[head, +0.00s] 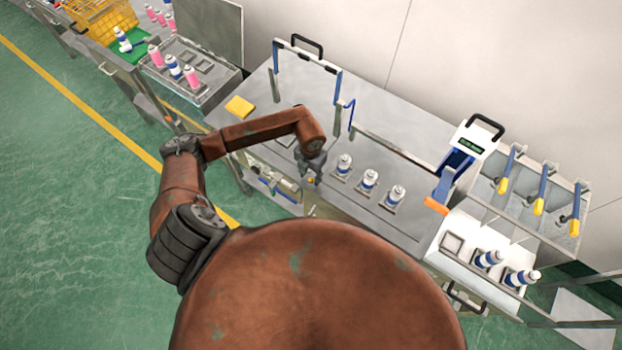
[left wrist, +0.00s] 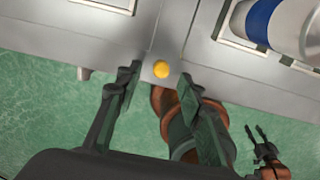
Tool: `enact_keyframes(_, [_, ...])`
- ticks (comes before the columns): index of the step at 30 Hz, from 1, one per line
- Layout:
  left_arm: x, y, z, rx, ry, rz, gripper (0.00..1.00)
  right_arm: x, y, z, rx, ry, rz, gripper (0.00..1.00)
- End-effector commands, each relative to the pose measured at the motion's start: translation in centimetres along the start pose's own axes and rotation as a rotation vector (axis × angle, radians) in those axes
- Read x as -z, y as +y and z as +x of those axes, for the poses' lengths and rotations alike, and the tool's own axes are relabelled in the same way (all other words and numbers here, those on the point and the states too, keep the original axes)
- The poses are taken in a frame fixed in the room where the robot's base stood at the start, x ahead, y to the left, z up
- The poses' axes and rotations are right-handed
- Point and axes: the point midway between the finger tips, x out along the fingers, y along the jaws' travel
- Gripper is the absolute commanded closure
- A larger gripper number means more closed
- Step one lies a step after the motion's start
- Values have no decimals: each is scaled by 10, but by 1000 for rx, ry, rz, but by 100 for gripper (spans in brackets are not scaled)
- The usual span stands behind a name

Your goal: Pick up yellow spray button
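The yellow spray button (left wrist: 161,69) is a small round yellow piece at the front edge of the grey worktop in the left wrist view. A tiny yellow spot by the gripper also shows in the head view (head: 310,181). My left gripper (left wrist: 157,84) is open, with one finger on each side below the button in the picture; contact cannot be told. In the head view it (head: 313,174) hangs at the worktop's front edge, left of the cans. My right gripper (left wrist: 258,137) shows small at the lower right of the left wrist view, its fingers apart.
Three white-and-blue cans (head: 368,181) stand in holders on the worktop (head: 330,120), right of my left gripper. One large can (left wrist: 285,25) shows close by in the wrist view. A blue-and-white press (head: 468,150) stands right.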

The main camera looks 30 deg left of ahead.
Motion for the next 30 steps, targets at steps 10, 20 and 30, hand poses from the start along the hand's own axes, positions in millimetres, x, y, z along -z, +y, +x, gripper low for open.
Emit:
enact_keyframes(10, [0,0,20,1,-2,1,65,0,0,-4,0,0,0,60])
enact_keyframes(20, [0,0,20,2,-1,1,82,-1,3,-4,-3,-1,-1,60])
enact_keyframes(30, [0,0,19,2,-1,1,92,-1,6,-4,-6,-1,-2,60])
